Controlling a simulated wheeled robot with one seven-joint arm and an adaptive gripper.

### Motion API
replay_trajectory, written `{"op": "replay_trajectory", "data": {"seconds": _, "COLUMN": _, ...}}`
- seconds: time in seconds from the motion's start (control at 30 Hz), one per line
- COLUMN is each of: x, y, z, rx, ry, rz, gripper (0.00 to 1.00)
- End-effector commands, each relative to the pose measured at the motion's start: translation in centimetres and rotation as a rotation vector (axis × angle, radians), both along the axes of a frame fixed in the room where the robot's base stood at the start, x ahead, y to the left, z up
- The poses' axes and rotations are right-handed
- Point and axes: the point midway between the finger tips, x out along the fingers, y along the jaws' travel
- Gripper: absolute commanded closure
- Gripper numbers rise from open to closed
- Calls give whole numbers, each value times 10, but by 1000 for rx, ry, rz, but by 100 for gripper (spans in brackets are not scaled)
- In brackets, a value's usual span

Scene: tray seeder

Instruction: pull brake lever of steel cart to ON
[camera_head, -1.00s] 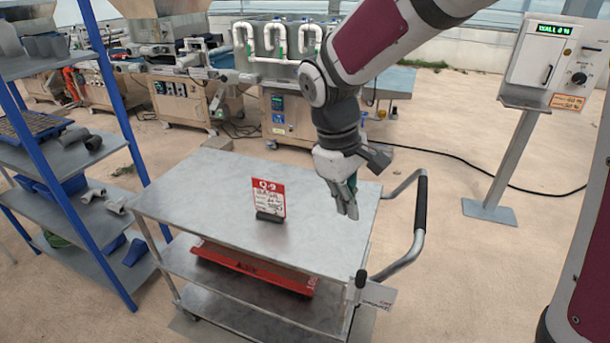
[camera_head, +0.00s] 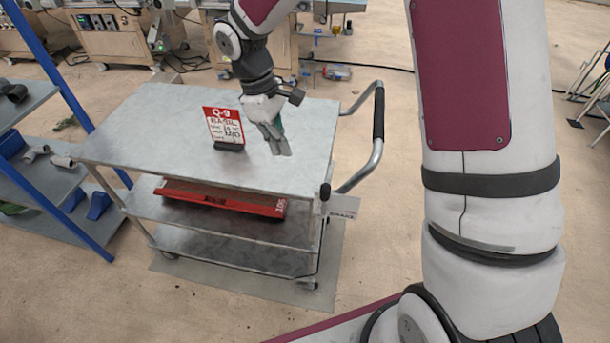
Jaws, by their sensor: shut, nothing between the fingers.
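The steel cart (camera_head: 170,115) stands in the middle of the view, with a grey top, two lower shelves and a curved push handle (camera_head: 379,120) with a black grip on its right side. The brake lever (camera_head: 325,191), with a black knob, stands at the cart's front right corner. A white label (camera_head: 344,206) is beside it; its small print is hard to read. My gripper (camera_head: 278,147) points down over the right part of the cart top. It is shut and empty, to the left of and above the lever, apart from it.
A red and white sign (camera_head: 224,126) stands on the cart top just left of my gripper. A red tray (camera_head: 220,198) lies on the middle shelf. A blue-framed shelf rack (camera_head: 60,80) stands at the left. Machines line the back.

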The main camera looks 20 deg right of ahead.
Motion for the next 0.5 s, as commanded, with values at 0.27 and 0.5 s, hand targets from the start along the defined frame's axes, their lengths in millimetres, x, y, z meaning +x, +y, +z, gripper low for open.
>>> {"op": "replay_trajectory", "data": {"seconds": 0.27, "x": -6, "y": -6, "z": -29, "rx": -1, "ry": 6, "rz": -1, "gripper": 100}}
{"op": "replay_trajectory", "data": {"seconds": 0.5, "x": -14, "y": -14, "z": -76, "rx": 0, "ry": 6, "rz": 1, "gripper": 100}}
